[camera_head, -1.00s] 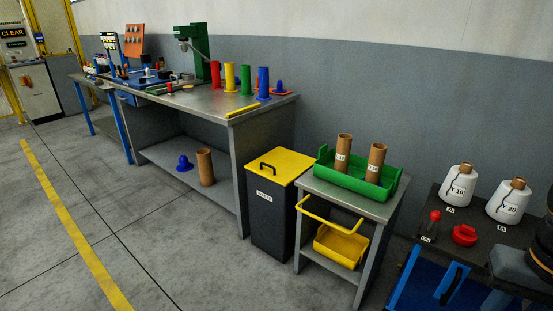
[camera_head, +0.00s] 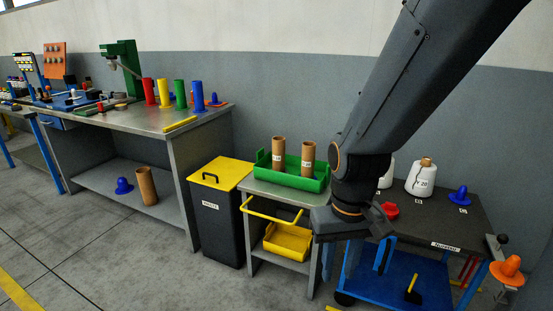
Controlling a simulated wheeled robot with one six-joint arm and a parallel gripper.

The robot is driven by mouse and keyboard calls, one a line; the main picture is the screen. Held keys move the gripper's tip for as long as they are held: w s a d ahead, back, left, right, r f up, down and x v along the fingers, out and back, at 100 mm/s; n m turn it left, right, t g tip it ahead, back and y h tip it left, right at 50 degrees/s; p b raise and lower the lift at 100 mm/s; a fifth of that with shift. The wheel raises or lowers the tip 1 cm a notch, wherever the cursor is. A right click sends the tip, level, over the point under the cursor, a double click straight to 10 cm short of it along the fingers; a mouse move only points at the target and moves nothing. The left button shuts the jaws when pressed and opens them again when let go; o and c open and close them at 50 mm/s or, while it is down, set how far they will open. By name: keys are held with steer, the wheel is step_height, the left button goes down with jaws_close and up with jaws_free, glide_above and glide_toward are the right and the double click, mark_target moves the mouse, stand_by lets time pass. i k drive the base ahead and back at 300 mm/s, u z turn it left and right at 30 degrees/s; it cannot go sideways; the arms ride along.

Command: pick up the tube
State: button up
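Two brown cardboard tubes stand upright in a green tray (camera_head: 300,182) on a small grey table: a left tube (camera_head: 278,155) and a right tube (camera_head: 308,160), each with a white label. Another brown tube (camera_head: 147,186) stands on the lower shelf of the long bench. Red (camera_head: 149,92), yellow (camera_head: 164,92), green (camera_head: 180,95) and blue (camera_head: 197,96) tubes stand on the bench top. My gripper (camera_head: 338,226) hangs to the right of the green tray and appears apart from every tube. Its fingers are dark and seen edge-on, so their opening is unclear.
A black bin with a yellow lid (camera_head: 216,174) stands left of the small table. A yellow basket (camera_head: 288,241) sits on its lower shelf. The dark cart (camera_head: 462,228) at right carries white yarn bobbins, including one (camera_head: 421,180) in clear view; my arm hides part of it.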

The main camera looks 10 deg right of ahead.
mark_target(278, 142)
steer(key=u, duration=0.5)
steer(key=i, duration=0.45)
steer(key=u, duration=0.9)
steer(key=i, duration=1.15)
steer(key=z, duration=1.2)
steer(key=i, duration=1)
steer(key=z, duration=0.25)
